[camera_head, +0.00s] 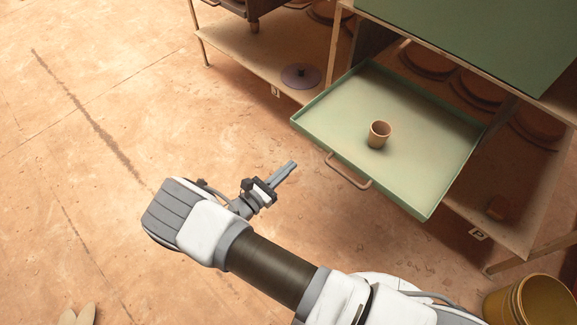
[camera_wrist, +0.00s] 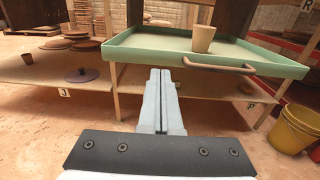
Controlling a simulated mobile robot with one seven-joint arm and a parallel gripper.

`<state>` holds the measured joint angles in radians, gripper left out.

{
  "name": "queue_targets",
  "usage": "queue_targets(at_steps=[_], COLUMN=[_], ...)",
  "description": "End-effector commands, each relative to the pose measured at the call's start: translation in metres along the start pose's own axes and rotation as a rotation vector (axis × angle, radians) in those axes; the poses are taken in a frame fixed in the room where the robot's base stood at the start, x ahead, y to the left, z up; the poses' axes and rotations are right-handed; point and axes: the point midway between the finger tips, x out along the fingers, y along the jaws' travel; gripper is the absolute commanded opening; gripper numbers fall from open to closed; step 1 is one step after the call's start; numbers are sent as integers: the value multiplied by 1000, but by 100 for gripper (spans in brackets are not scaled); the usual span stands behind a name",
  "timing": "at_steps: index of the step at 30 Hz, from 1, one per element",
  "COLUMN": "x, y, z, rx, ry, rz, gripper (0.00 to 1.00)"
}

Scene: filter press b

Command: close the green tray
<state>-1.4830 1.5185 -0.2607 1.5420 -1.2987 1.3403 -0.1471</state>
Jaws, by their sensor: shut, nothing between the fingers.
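The green tray (camera_head: 418,115) is pulled out of a wooden frame in the head view. A brown bar handle (camera_head: 347,172) is on its front edge. In the wrist view the tray (camera_wrist: 150,45) and its handle (camera_wrist: 218,66) show ahead, a little above and to the right of the fingers. A small tan cup (camera_head: 379,134) stands upright inside the tray; it also shows in the wrist view (camera_wrist: 203,38). My gripper (camera_head: 290,166) is shut and empty. It is in front of the tray, left of the handle and apart from it.
A yellow bucket (camera_head: 528,302) stands on the floor at the lower right. A low shelf (camera_head: 262,55) with a dark purple disc (camera_head: 300,76) is at the back left. Wooden posts support the frame on both sides.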

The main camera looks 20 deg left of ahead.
Motion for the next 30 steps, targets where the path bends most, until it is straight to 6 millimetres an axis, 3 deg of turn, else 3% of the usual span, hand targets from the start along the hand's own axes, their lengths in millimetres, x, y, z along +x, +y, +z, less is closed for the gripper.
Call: queue_targets(at_steps=[9, 15, 30], x=[70, 98, 109], y=[-1, -1, -1], z=[-1, -1, 0], rx=[0, 2, 1], ry=[-1, 0, 0], rz=[-4, -5, -3], gripper=[0, 0, 0])
